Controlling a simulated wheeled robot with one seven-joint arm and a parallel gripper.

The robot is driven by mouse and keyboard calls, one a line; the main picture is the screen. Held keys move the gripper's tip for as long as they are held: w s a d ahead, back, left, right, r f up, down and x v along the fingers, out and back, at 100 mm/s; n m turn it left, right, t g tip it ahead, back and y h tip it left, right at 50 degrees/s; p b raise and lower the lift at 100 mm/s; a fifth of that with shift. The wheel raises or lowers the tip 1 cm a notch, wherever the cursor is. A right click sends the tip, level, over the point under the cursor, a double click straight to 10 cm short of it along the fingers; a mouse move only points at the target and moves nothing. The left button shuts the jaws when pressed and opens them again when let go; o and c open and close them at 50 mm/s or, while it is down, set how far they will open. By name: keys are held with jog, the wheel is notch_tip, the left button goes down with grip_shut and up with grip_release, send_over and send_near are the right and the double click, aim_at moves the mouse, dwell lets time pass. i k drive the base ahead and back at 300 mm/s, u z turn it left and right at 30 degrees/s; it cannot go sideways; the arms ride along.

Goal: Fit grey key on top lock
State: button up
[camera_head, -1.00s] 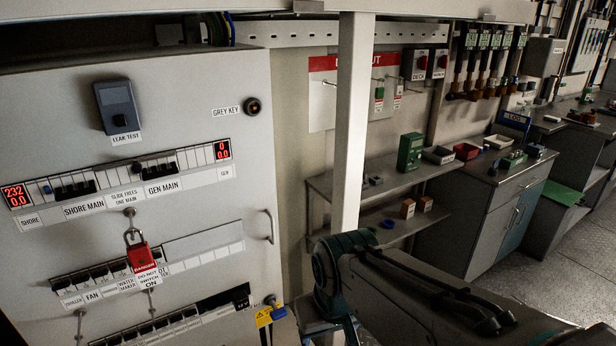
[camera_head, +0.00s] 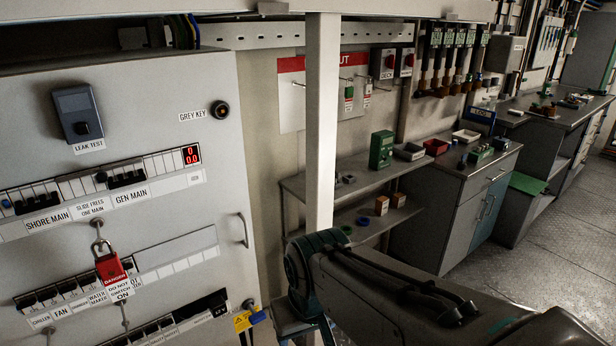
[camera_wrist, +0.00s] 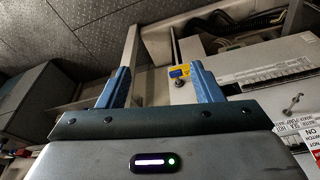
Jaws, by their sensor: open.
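The top lock (camera_head: 221,110) is a round dark fitting beside the GREY KEY label at the cabinet's upper right. A second lock (camera_head: 248,304) sits at the cabinet's lower right, with a yellow and blue tag (camera_head: 249,318) hanging at it. In the wrist view the tag (camera_wrist: 179,72) and a small dark round part (camera_wrist: 180,83) show between my fingers. The grey key itself is too small to make out. My gripper (camera_wrist: 159,68) is open, its two blue fingers apart and nothing seen held between them. In the head view my gripper is hidden.
A red padlock (camera_head: 109,267) hangs on the cabinet front, and a handle (camera_head: 243,230) stands out at its right. A pale upright post (camera_head: 322,130) stands right of the cabinet. Shelves (camera_head: 350,188) and a workbench (camera_head: 450,205) lie beyond. Open floor (camera_head: 545,255) is at the right.

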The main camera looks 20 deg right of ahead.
aim_at(221, 110)
jog(key=k, duration=0.65)
jog(key=z, duration=0.25)
jog(key=i, duration=0.3)
jog(key=z, duration=0.8)
jog(key=i, duration=2)
jog(key=u, duration=0.75)
